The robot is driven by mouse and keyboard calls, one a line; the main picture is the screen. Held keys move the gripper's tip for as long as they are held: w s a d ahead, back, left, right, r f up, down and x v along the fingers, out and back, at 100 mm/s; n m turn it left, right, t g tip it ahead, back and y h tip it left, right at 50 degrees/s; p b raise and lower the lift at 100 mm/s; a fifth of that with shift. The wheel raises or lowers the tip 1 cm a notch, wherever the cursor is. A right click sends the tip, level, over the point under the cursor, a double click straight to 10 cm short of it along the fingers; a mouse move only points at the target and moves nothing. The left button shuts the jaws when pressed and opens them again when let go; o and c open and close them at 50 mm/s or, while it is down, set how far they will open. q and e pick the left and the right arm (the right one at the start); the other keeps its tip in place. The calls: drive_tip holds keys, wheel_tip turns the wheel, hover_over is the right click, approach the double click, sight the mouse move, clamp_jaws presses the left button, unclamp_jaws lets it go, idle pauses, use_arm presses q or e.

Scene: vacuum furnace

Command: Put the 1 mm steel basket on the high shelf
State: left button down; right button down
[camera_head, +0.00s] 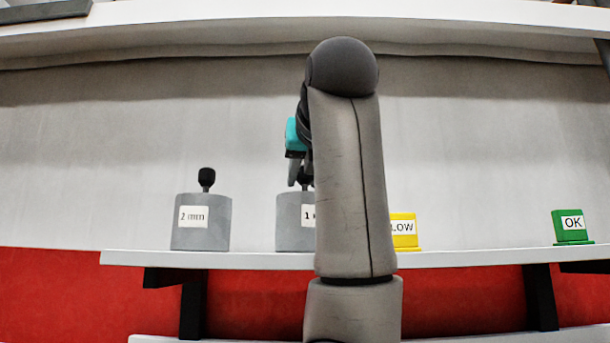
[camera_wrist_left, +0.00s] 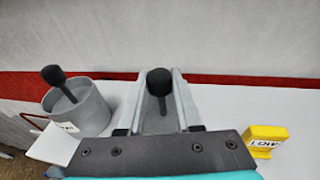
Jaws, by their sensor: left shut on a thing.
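The 1 mm steel basket (camera_head: 289,222) is a grey cylinder with a partly covered "1" label and a dark knob on top. It stands upright on the white shelf (camera_head: 260,259), half hidden by my left arm. My left gripper (camera_head: 302,182) is above it, its fingers at the knob. In the left wrist view, the dark knob (camera_wrist_left: 159,82) shows between the grey fingers of my left gripper (camera_wrist_left: 162,105), which is shut on it. Another white shelf (camera_head: 300,14) runs across the top of the head view. My right gripper is out of view.
A 2 mm steel basket (camera_head: 201,223) stands to the left, also in the left wrist view (camera_wrist_left: 78,112). A yellow LOW block (camera_head: 404,231) is to the right, and a green OK block (camera_head: 572,227) farther right. The shelf between the blocks is bare.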

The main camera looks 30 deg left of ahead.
use_arm(q)
drive_tip(key=c, duration=0.5)
unclamp_jaws()
drive_tip(key=b+v, duration=0.3)
drive_tip(key=v, duration=1.2)
drive_tip(key=shift+s, duration=0.1)
